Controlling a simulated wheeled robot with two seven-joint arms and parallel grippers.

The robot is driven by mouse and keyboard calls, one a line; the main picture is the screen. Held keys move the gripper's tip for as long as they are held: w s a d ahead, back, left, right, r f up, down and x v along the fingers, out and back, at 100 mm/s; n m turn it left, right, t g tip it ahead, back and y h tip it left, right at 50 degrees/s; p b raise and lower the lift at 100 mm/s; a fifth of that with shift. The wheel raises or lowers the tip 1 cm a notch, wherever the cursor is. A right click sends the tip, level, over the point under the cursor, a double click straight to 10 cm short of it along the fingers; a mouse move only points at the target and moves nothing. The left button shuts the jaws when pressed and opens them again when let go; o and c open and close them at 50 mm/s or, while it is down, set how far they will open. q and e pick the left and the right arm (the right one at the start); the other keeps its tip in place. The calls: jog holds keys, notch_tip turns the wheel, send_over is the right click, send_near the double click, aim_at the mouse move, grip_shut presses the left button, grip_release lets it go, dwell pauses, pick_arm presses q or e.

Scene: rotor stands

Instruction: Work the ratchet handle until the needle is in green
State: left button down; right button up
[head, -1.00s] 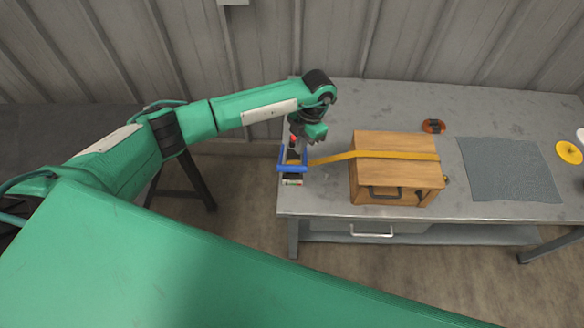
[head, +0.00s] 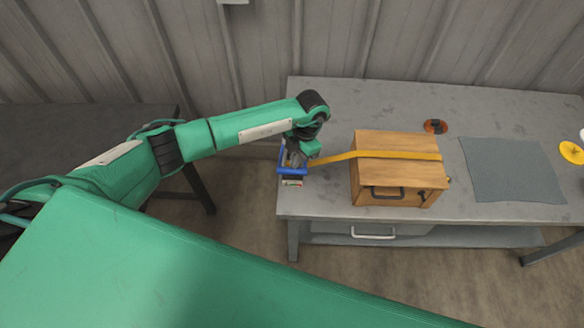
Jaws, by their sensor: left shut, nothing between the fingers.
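The ratchet with its blue handle (head: 292,172) sits at the left edge of the grey workbench. A yellow strap (head: 330,158) runs from it over a wooden box (head: 397,148). A small gauge strip (head: 292,183) with a little red and green shows at the ratchet's front; its needle is too small to read. My left gripper (head: 294,160) is shut and empty, pointing down at the ratchet just behind the blue handle's front bar. Whether it touches the handle cannot be told. My right gripper is not in view.
The grey workbench (head: 330,100) also bears an orange-and-black round item (head: 435,126), a dark grey mat (head: 510,170) and a yellow disc (head: 571,152) at the right. A dark table (head: 60,130) stands at the left.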

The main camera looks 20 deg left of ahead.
pick_arm(q)
notch_tip(320, 180, down, 4)
jog(key=b, duration=0.3)
jog(key=shift+f+b, duration=0.25)
jog(key=shift+b, duration=0.15)
jog(key=shift+w+d+r+b, duration=0.45)
jog(key=shift+w+r+b, duration=0.05)
jog(key=shift+w+b, duration=0.15)
jog(key=shift+w+d+r+b, duration=0.45)
jog(key=shift+w+r+b, duration=0.05)
jog(key=shift+w+b, duration=0.1)
jog(key=b+v, duration=0.3)
jog(key=v, duration=1)
jog(key=shift+s+a+b, duration=0.25)
jog(key=shift+b, duration=0.15)
